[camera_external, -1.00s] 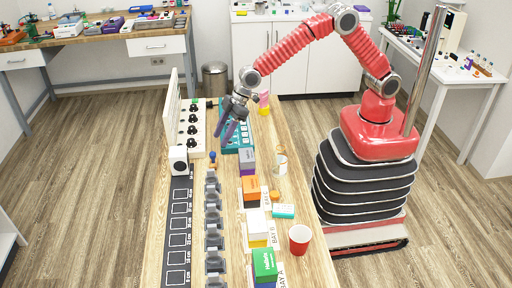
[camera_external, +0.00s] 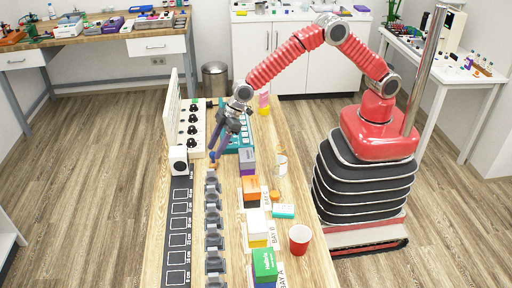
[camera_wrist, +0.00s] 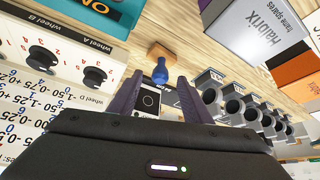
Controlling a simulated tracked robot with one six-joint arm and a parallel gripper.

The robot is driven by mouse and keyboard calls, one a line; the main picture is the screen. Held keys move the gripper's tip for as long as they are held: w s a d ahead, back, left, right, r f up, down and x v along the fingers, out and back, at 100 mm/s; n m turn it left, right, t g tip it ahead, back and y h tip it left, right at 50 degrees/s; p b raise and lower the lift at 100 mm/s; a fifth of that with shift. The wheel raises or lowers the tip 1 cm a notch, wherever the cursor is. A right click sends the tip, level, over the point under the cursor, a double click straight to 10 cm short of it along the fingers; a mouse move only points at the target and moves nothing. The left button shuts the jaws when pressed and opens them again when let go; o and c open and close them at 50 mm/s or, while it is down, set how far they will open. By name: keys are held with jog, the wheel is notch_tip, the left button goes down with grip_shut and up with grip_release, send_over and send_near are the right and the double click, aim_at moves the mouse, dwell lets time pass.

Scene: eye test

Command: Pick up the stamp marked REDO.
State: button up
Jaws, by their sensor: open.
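A stamp with a blue rounded handle (camera_wrist: 160,74) and a light wooden base shows in the wrist view, just beyond the gap between my fingertips. No marking on it can be read in these frames. In the external view it is mostly behind my fingers, near the far end of the row of grey holders. My gripper (camera_external: 217,155) is open and empty, pointing down and forward. In the wrist view, my gripper's two dark fingers (camera_wrist: 158,88) stand apart, with the stamp centred between them and a little ahead.
A row of grey holders (camera_external: 213,222) runs along the bench from the stamp. A dial panel (camera_external: 189,138) and a white block (camera_external: 178,160) stand left.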

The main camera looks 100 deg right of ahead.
jog(key=shift+x, duration=0.9)
jog(key=shift+c, duration=0.7)
grip_shut()
